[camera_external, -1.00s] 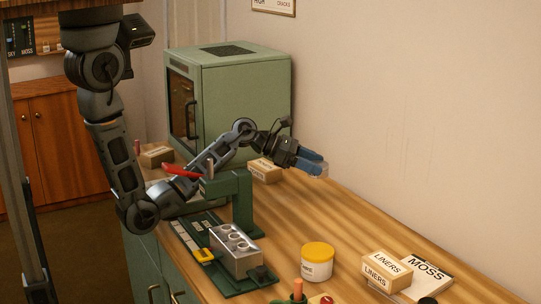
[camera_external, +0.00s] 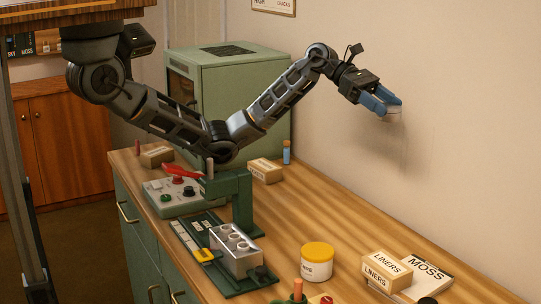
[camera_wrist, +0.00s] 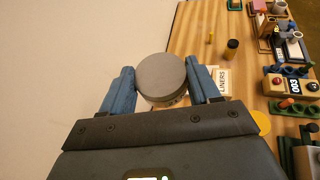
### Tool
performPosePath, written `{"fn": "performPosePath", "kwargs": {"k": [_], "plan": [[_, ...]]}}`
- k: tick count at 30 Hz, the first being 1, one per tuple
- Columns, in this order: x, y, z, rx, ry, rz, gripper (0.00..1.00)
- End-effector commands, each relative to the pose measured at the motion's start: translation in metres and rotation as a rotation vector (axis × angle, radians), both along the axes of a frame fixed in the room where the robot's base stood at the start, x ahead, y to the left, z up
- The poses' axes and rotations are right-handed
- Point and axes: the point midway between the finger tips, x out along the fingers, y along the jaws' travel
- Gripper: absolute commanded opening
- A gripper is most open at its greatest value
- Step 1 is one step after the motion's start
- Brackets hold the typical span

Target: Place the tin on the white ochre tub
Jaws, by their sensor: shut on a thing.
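My gripper (camera_external: 388,104) is raised high above the table near the wall, with its blue fingers shut on the tin. In the wrist view the tin (camera_wrist: 161,76) shows as a round grey top between the fingertips (camera_wrist: 162,88). In the external view only a pale bit of the tin (camera_external: 395,113) shows below the fingers. The white ochre tub (camera_external: 317,266), white with a yellow lid, stands upright on the table, lower and to the left of my gripper. Its lid is bare. In the wrist view part of a yellow lid (camera_wrist: 262,121) shows beside my gripper body.
The LINERS boxes (camera_external: 386,270) and the MOSS box (camera_external: 428,272) lie right of the tub. A green press (camera_external: 240,205) and a grey block (camera_external: 235,254) stand to its left. A blue vial (camera_external: 287,153) and a green cabinet (camera_external: 245,105) are farther back. Bare wood lies behind the tub.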

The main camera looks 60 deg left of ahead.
Motion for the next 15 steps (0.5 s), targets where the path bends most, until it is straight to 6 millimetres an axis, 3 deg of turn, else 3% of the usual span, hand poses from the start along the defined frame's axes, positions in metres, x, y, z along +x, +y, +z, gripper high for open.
{"fn": "performPosePath", "kwargs": {"k": [1, 3, 15], "plan": [[-0.001, -0.020, 0.020, -0.001, -0.005, -0.007, 0.30], [-0.001, -0.042, 0.043, -0.003, -0.005, -0.002, 0.30], [-0.035, -0.149, 0.165, -0.006, 0.000, 0.067, 0.30]]}}
